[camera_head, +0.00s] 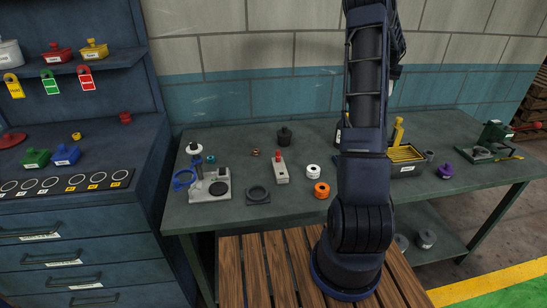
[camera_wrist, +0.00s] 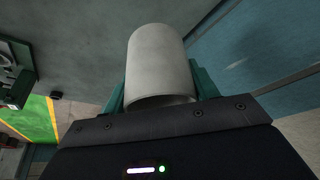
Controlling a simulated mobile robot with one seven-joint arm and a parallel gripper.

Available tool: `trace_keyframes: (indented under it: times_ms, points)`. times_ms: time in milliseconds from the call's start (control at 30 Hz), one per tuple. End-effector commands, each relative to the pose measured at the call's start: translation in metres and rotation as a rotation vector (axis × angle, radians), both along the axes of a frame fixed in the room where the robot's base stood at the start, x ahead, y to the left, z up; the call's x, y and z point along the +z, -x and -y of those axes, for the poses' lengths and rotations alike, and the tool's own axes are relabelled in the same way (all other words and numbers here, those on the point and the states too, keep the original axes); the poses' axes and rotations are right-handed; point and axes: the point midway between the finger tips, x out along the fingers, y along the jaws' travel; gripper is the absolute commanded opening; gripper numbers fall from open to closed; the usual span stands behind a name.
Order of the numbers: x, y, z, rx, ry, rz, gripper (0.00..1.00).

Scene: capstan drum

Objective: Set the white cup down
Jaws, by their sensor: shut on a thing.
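The white cup (camera_wrist: 157,50) fills the upper middle of the wrist view, a plain pale cylinder with a rounded edge toward my gripper. My gripper (camera_wrist: 159,86) is shut on it, with one green finger on each side. Grey surface shows behind the cup; I cannot tell whether the cup touches it. In the head view my arm stands in front of the table, and neither my gripper nor the cup can be made out there.
The green table (camera_head: 240,221) holds a grey stand (camera_head: 211,186), a dark square fixture (camera_head: 258,194), a white spool (camera_head: 313,171), an orange spool (camera_head: 321,190) and a yellow-topped box (camera_head: 406,155). A blue cabinet (camera_head: 75,240) stands left.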

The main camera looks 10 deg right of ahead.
Motion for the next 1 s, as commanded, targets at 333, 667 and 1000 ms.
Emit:
trace_keyframes:
  times_ms: [333,667,1000]
  points:
    - [-0.017,-0.01,-0.129,0.442,-0.004,0.003,0.36]
    - [-0.02,0.001,-0.273,0.962,-0.003,0.003,0.36]
    - [-0.012,0.042,-0.417,1.514,-0.002,0.003,0.36]
